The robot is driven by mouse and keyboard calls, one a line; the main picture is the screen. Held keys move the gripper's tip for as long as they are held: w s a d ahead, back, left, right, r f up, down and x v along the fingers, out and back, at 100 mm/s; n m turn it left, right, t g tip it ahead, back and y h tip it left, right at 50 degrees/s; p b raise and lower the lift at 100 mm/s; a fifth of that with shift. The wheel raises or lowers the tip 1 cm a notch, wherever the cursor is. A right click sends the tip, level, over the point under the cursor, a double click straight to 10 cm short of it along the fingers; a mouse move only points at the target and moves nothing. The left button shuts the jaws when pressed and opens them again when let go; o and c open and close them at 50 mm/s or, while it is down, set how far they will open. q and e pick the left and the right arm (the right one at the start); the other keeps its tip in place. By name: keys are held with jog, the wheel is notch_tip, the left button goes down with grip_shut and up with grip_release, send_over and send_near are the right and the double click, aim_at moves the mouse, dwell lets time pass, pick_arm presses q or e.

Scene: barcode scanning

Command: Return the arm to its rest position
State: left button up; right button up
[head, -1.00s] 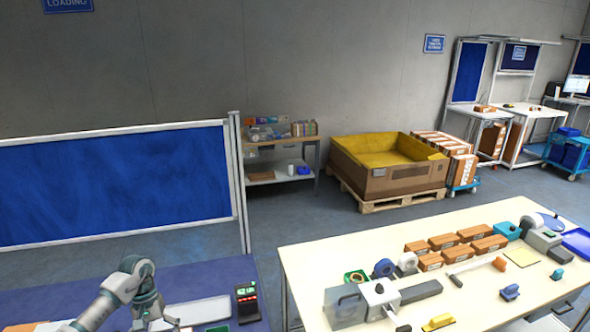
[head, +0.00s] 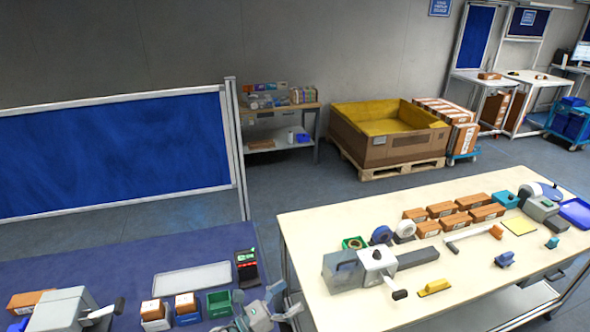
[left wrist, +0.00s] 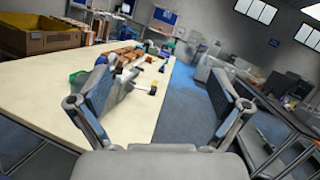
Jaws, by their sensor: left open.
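My left gripper (head: 262,306) is low in the head view, over the front right part of the blue table (head: 130,258), close to the gap before the cream table. It is open and empty; its two fingers stand wide apart in the left wrist view (left wrist: 160,104), with the cream table (left wrist: 45,95) and the room beyond them. Most of my left arm is out of the head view. My right gripper is in neither view.
The blue table holds a grey tape dispenser (head: 66,310), an orange box (head: 30,301), a green bin (head: 219,304), a white tray (head: 192,278) and a black handheld device (head: 246,268). The cream table (head: 330,225) carries several brown boxes (head: 455,220) and a large dispenser (head: 374,262).

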pick_arm(q)
jog(key=s+a+f+n+t+y, duration=0.25)
jog(key=a+f+n+y, duration=0.5)
jog(key=n, duration=0.75)
jog(key=s+a+f+n+t+y, duration=0.1)
jog(key=s+a+f+n+y, duration=0.2)
jog(key=a+f+n+y, duration=0.85)
jog(key=s+a+f+n+g+h, duration=0.1)
jog(key=s+f+n+g, duration=0.35)
jog(key=s+n, duration=0.5)
jog(key=s+f+n+g, duration=0.3)
jog(key=s+n+g, duration=0.3)
jog(key=s, duration=0.7)
notch_tip(320, 180, down, 26)
jog(key=s+f+g+b, duration=0.1)
jog(key=s+g, duration=0.1)
jog(key=s, duration=0.1)
jog(key=s+a+f+g+b, duration=0.1)
jog(key=s+a+f, duration=0.2)
jog(key=s+f, duration=1.4)
jog(key=shift+s+a+f+b, duration=0.15)
jog(key=shift+s+f+b, duration=0.25)
jog(key=shift+f, duration=0.15)
